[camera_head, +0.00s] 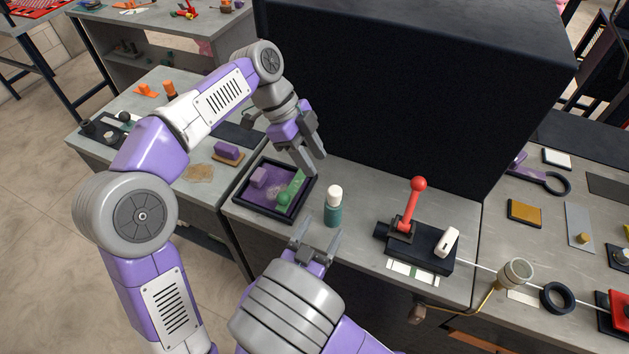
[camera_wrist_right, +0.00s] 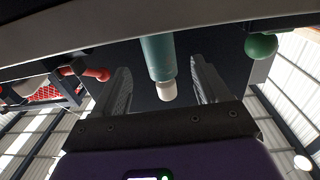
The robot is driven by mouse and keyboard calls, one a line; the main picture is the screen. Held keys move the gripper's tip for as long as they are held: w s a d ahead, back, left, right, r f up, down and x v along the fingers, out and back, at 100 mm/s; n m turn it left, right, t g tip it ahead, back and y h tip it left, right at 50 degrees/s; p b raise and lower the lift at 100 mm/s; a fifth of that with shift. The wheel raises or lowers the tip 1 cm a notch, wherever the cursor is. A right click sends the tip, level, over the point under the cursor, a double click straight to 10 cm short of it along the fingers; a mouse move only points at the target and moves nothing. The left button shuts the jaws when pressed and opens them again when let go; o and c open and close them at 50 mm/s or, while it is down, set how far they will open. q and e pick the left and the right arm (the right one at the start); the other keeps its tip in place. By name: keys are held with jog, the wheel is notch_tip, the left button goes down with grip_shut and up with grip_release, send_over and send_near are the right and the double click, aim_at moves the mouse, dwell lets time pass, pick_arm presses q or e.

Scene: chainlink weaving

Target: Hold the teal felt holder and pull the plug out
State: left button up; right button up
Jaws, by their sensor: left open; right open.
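The teal felt holder (camera_head: 333,215) stands upright on the grey bench, with a white plug (camera_head: 335,192) in its top. My left gripper (camera_head: 316,166) is open and empty, above and behind the holder, apart from the plug. My right gripper (camera_head: 319,230) is open in front of the holder, at its lower left in the head view. In the right wrist view the holder (camera_wrist_right: 157,58) and plug (camera_wrist_right: 167,91) appear between the two open fingers, with gaps on both sides. I cannot tell how deep the plug sits.
A black tray (camera_head: 240,200) with purple and green pieces stands left of the holder. A black box with a red-knobbed lever (camera_head: 418,184) and a white handle (camera_head: 447,241) is to the right. A large dark panel (camera_head: 400,90) rises behind. Some bare bench (camera_head: 365,200) lies right of the holder.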

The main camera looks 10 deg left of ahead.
aim_at(330, 217)
jog(key=x, duration=0.7)
jog(key=shift+w, duration=0.1)
jog(key=shift+c, duration=1.2)
jog(key=c, duration=0.9)
